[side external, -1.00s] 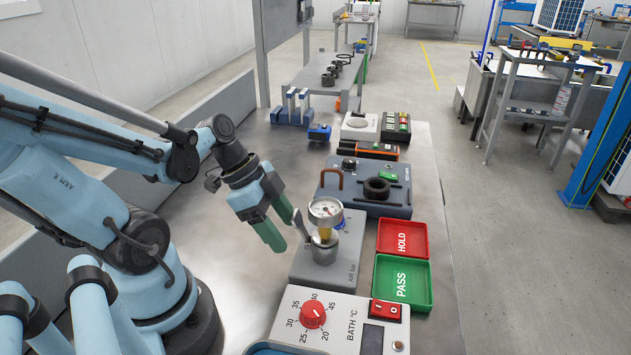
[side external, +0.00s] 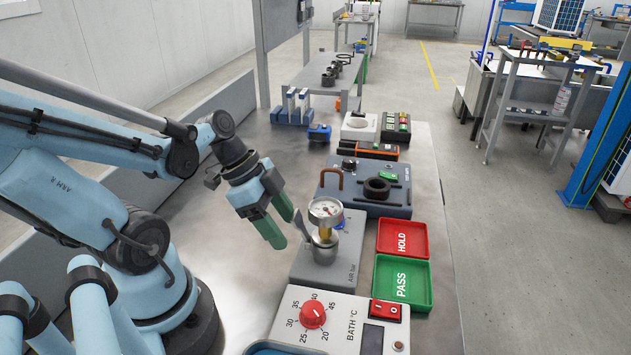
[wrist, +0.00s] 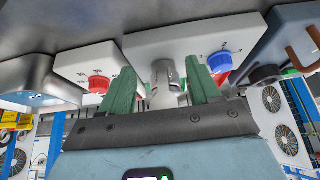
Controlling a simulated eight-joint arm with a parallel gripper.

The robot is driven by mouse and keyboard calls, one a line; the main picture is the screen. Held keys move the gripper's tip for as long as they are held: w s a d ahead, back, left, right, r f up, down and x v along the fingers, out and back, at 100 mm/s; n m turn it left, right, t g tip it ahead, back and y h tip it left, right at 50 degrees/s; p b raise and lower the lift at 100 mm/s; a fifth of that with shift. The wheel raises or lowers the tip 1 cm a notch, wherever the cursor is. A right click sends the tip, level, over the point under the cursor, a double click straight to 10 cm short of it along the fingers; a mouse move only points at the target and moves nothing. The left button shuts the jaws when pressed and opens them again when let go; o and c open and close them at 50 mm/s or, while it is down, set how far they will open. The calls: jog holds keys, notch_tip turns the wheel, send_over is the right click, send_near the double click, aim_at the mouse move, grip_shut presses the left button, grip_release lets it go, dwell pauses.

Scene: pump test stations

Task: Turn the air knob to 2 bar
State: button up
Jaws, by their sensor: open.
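The air station (side external: 320,274) is a grey box labelled "AIR bar" with a round gauge (side external: 325,210) on a brass stem above a metal cup. Its blue air knob (side external: 341,224) is mostly hidden behind the gauge in the side view.
The bath box with a red knob (side external: 313,314) stands in front of the air station. A green PASS tray (side external: 385,300) and red HOLD tray (side external: 384,245) lie to its right. A blue-grey unit (side external: 340,199) with a brown handle stands behind. Bare metal table lies left.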

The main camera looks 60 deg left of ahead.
notch_tip(320, 180, up, 14)
jog(key=w+a+n+g+y, duration=0.15)
jog(key=w+n, duration=0.45)
jog(key=n, duration=0.7)
jog(key=w+n+g+y, duration=0.25)
jog(key=w+n, duration=0.35)
jog(key=n, duration=0.6)
jog(key=shift+n, duration=0.4)
jog(key=shift+w+d+f, duration=0.1)
jog(key=shift+w+f, duration=0.1)
jog(key=shift+f, duration=4.15)
jog(key=shift+w+d+f, duration=0.1)
jog(key=shift+w+f, duration=0.05)
jog(key=shift+f, duration=4.15)
jog(key=c, duration=1)
